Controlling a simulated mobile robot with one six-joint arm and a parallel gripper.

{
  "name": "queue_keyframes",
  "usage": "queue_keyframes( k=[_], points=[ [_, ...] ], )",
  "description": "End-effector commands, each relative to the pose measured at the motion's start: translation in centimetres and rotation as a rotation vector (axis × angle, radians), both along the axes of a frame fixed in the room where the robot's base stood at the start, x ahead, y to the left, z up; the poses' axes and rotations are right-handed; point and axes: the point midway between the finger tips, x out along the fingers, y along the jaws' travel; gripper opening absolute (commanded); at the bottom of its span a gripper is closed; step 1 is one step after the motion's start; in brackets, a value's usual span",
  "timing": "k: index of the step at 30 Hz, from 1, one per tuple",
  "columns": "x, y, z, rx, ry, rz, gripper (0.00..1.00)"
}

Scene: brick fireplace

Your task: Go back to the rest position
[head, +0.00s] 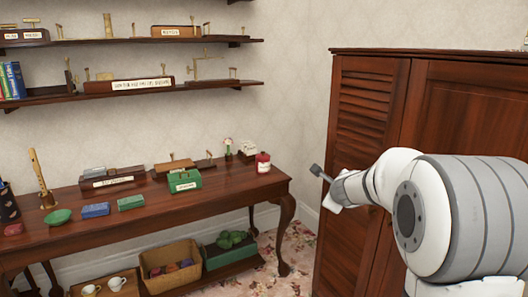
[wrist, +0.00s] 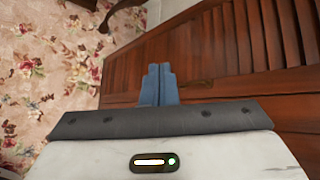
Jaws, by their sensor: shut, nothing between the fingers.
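My gripper (head: 316,171) is at the end of my raised arm, right of the table and in front of the wooden cabinet (head: 372,130). In the wrist view its two blue-grey fingers (wrist: 158,84) are pressed together, with nothing between them. The louvered cabinet front (wrist: 230,50) and the flowered carpet (wrist: 45,60) lie beyond the fingers. The gripper is apart from the table and from the things on it.
A dark wooden table (head: 230,195) at left bears a green box (head: 184,181), a red jar (head: 263,162), a green bowl (head: 58,216) and blue and green blocks. A basket (head: 170,256) stands on its lower shelf. Wall shelves (head: 120,92) hang above. Carpet shows between table and cabinet.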

Motion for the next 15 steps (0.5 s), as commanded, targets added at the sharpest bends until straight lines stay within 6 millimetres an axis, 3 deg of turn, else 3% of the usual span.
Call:
queue_keyframes(
  k=[1, 3, 7, 11, 15],
  points=[
    [-2.6, 2.2, 1.0, -0.108, 0.023, 0.152, 0.00],
    [-6.3, 4.8, 1.3, -0.269, 0.066, 0.373, 0.00],
    [-14.4, 8.2, 0.4, -0.564, 0.156, 0.771, 0.00],
    [-23.4, 9.3, -1.7, -0.843, 0.263, 1.159, 0.00],
    [-31.6, 8.3, -4.0, -1.071, 0.386, 1.505, 0.00]
  ],
)
